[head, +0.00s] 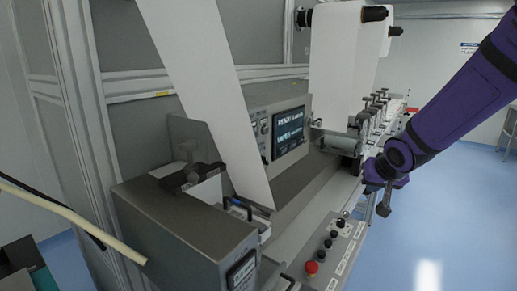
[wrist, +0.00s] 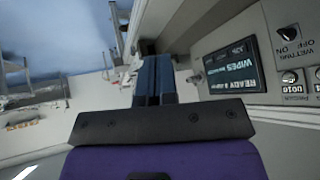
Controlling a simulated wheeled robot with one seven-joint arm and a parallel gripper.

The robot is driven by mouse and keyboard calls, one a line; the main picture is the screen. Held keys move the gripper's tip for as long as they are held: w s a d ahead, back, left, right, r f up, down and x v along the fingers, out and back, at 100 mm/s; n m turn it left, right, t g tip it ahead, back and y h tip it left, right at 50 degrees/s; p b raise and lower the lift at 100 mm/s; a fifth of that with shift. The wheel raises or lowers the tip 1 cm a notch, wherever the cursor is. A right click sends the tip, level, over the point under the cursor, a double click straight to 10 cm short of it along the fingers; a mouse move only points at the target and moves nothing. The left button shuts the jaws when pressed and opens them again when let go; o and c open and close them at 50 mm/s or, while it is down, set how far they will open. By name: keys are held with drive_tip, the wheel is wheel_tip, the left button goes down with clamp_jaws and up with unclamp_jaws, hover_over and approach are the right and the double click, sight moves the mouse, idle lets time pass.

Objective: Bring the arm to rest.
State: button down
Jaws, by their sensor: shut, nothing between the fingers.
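My purple arm (head: 462,105) reaches in from the upper right in the head view. My gripper (head: 384,208) hangs at its end, in front of the right part of the machine. In the wrist view my gripper (wrist: 154,66) shows as two blue-grey fingers side by side, shut with nothing between them. The fingers appear apart from the machine, though the exact gap is hard to tell.
The web converter's display (head: 290,133) and a white web (head: 205,90) are left of my arm. A control panel (head: 335,250) with a red button (head: 311,268) lies below. Several clamp knobs (head: 375,100) line the machine. Blue floor (head: 450,220) is open at right.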

drive_tip(key=s+r+g, duration=0.1)
drive_tip(key=s+r, duration=0.3)
drive_tip(key=s, duration=0.5)
drive_tip(key=s+r+n, duration=0.1)
drive_tip(key=s+r, duration=0.3)
drive_tip(key=s, duration=0.6)
drive_tip(key=s+r+n+g, duration=0.1)
drive_tip(key=s+r, duration=0.3)
drive_tip(key=s, duration=0.6)
drive_tip(key=shift+s+d+r+g, duration=0.15)
drive_tip(key=shift+d+r+g, duration=0.05)
drive_tip(key=shift+g, duration=0.1)
